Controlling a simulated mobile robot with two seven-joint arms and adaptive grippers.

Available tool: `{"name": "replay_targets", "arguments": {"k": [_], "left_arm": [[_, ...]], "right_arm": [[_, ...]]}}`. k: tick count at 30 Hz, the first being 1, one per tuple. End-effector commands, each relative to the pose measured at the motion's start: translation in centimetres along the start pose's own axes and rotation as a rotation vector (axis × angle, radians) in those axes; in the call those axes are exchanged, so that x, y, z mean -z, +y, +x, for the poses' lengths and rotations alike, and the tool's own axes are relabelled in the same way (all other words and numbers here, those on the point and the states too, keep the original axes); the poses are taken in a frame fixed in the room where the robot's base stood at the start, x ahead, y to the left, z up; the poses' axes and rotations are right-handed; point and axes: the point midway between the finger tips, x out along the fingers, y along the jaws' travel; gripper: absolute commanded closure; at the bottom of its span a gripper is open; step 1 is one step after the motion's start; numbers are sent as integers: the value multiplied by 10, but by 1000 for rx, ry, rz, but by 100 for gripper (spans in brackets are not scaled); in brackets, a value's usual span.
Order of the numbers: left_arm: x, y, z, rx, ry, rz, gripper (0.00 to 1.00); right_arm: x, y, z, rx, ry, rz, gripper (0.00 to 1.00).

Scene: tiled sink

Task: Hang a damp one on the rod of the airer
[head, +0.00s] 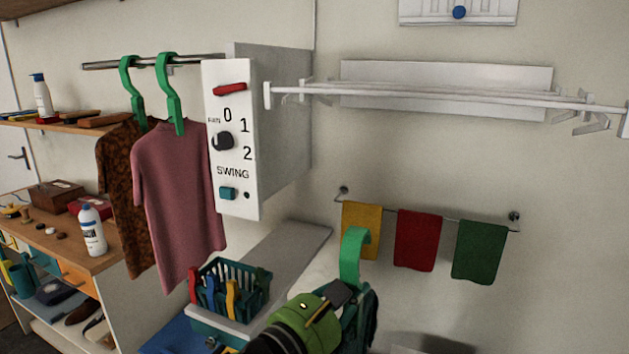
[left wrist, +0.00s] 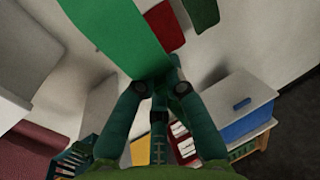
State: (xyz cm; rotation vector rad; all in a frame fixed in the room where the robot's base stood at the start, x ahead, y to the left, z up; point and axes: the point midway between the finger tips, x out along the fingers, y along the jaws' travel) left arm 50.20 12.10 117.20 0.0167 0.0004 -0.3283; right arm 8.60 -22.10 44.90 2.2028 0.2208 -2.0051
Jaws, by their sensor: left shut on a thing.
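My left gripper (head: 352,288) is at the bottom centre of the head view, shut on a green hanger (head: 354,250) whose hook points up. In the left wrist view the hanger (left wrist: 115,35) runs up from between the fingertips (left wrist: 158,88). Whether a garment hangs below it is hidden by the gripper and arm. The white airer (head: 440,95) is on the wall at upper right, above and apart from the held hook; its rod is empty. A brown patterned shirt (head: 118,190) and a pink shirt (head: 175,195) hang on green hangers from a metal rail (head: 100,65) at left. My right gripper is not in view.
A white fan control box (head: 230,140) juts out between rail and airer. Yellow, red and green cloths (head: 416,240) hang on a low wall rail. A teal basket (head: 232,288) with coloured pegs stands at lower centre. The space before the airer is clear.

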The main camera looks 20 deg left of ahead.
Motion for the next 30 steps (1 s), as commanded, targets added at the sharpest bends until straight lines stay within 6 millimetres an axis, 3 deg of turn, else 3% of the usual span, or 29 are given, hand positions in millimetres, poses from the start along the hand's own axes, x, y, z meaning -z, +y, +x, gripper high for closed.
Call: {"name": "replay_targets", "arguments": {"k": [1,7,15,21,30], "left_arm": [[-26,1,4,15,-15,13,100],[-97,3,6,52,-16,14,100],[-184,24,-18,-6,-13,14,100],[-217,38,-38,-63,-6,11,100],[-224,43,-38,-79,-1,7,100]], "right_arm": [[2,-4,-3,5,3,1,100],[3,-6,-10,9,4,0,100],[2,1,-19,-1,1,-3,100],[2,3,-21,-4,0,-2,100],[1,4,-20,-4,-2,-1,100]]}}
